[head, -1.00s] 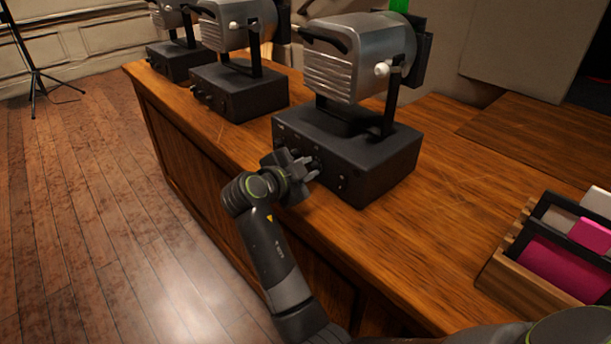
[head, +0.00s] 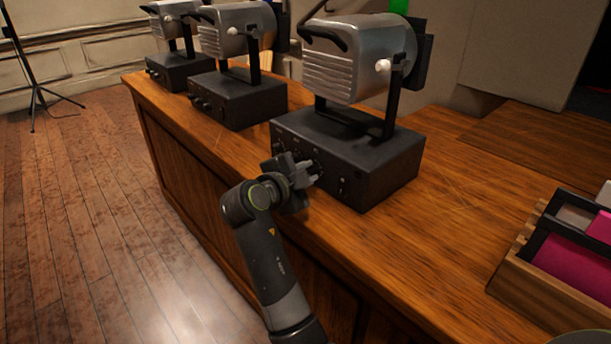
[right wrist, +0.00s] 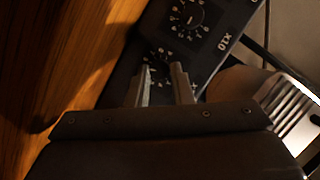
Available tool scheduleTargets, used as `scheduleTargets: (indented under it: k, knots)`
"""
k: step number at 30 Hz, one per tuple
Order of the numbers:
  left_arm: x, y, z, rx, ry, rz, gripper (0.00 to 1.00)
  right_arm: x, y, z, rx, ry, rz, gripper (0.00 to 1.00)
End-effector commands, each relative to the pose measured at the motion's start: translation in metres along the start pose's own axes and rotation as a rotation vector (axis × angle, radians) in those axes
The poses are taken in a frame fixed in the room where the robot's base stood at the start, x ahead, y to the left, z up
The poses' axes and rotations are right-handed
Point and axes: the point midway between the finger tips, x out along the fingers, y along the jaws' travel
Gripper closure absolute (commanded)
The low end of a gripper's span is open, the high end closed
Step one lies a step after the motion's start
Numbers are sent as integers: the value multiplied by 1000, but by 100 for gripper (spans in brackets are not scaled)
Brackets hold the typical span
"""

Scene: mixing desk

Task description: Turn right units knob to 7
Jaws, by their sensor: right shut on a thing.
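The nearest lamp's black control box (head: 365,160) stands on the wooden desk, with small dials on its front panel. My right gripper (head: 312,176) is at that panel. In the right wrist view its two fingers (right wrist: 162,78) are shut on a dark knob (right wrist: 156,73) ringed by white numbers. The fingers partly cover this knob, and I cannot read its setting. A second numbered dial (right wrist: 188,17), beside the print "X10", is beyond it and apart from the fingers. My left gripper is not in view.
A silver lamp (head: 352,62) is mounted over the box. Two similar lamps on black boxes (head: 240,100) stand farther along the desk (head: 455,215). A wooden rack (head: 530,290) with pink items is at the right.

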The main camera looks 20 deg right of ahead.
Motion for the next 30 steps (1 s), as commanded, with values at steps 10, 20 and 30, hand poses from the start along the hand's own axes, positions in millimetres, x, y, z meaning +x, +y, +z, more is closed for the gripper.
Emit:
scheduleTargets:
  k: [10,20,30]
  knots:
    - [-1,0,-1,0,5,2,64,0,0,-1,3,1,-1,100]
    - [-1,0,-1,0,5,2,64,0,0,0,3,1,-1,58]
    - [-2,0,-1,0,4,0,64,0,-1,-2,3,-1,-2,58]
